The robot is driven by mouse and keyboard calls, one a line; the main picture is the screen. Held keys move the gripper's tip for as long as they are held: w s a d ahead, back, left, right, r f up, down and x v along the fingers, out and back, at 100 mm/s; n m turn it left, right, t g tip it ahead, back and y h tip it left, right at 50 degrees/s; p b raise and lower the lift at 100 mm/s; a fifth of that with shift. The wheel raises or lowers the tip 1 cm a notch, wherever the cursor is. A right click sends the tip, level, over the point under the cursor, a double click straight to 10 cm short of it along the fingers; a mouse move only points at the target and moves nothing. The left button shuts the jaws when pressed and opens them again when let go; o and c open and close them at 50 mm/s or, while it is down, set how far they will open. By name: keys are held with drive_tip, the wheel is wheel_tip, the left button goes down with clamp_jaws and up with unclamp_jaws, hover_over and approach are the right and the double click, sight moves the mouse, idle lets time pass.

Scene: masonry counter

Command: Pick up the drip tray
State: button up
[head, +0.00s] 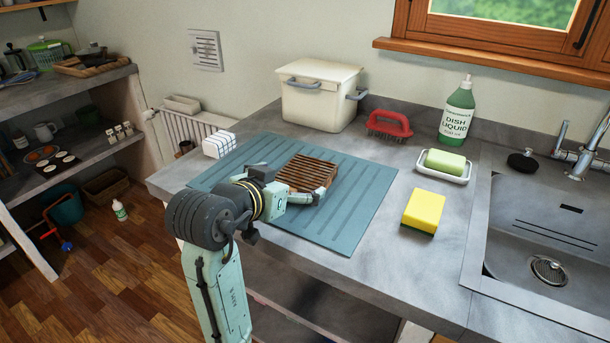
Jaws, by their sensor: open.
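The brown slatted piece (307,172), which looks like the drip tray, lies flat on the blue-grey ribbed mat (350,205) on the counter. My gripper (312,194) is low over the mat at the tray's near side, its fingers open beside the tray's near right edge. My wrist and gripper hide the tray's near left part. I cannot tell whether a finger touches the tray.
A white gridded block (219,145) sits at the mat's left corner. A cream bin (318,95), red brush (389,124) and dish liquid bottle (457,112) stand behind. Green soap in a dish (457,178), a yellow sponge (423,211) and the sink (555,235) are right. The mat's right half is clear.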

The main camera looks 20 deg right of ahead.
sight(301, 176)
drive_tip(key=shift+p+x, duration=0.8)
drive_tip(key=shift+x, duration=1.95)
drive_tip(key=shift+w+a+r, duration=0.1)
drive_tip(key=shift+w+a, duration=0.05)
drive_tip(key=shift+a, duration=0.05)
drive_tip(key=shift+c, duration=0.4)
drive_tip(key=c, duration=1)
